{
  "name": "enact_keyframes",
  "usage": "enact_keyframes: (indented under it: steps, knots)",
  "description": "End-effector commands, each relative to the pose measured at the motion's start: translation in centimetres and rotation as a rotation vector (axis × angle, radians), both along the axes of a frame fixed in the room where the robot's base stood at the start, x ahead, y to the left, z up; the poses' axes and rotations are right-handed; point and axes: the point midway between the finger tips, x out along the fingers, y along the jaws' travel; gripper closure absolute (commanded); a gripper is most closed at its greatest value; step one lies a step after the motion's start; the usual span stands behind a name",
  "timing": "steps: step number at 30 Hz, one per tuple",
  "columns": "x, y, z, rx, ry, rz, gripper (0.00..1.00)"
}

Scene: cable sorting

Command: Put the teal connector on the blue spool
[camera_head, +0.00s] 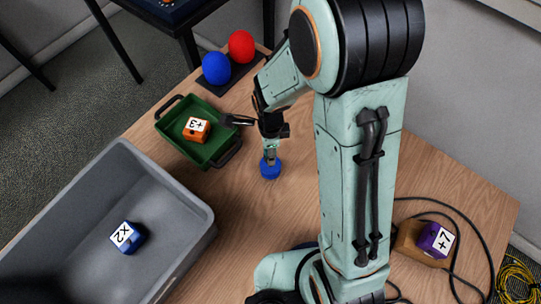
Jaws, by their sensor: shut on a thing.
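My gripper (271,135) points down near the middle of the table and is shut on the small, pale teal connector (269,152). The blue spool (270,170) is a short round piece on the wooden table, directly below the connector in the picture. The connector's lower end overlaps the spool's top in this view. I cannot tell whether they touch or a small gap is left. My fingers hide the connector's upper part.
A green tray (171,140) holding an orange "+3" cube (197,130) stands close left. A grey bin (190,203) with a blue "x2" cube (127,238) is lower left. Red (241,46) and blue (216,68) balls stand behind. A purple "+7" cube (436,240) and black cables lie right.

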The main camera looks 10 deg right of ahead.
Motion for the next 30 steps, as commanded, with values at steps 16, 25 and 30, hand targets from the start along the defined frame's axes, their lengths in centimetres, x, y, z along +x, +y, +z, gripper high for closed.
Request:
enact_keyframes:
  steps: [16,25,30]
  knots:
    - [0.0,-0.1,-3.4,0.0,0.0,-0.002,1.0]
    - [0.0,-0.1,-3.5,0.0,0.0,-0.002,0.44]
    - [0.0,-0.1,-3.4,0.0,-0.001,-0.002,0.44]
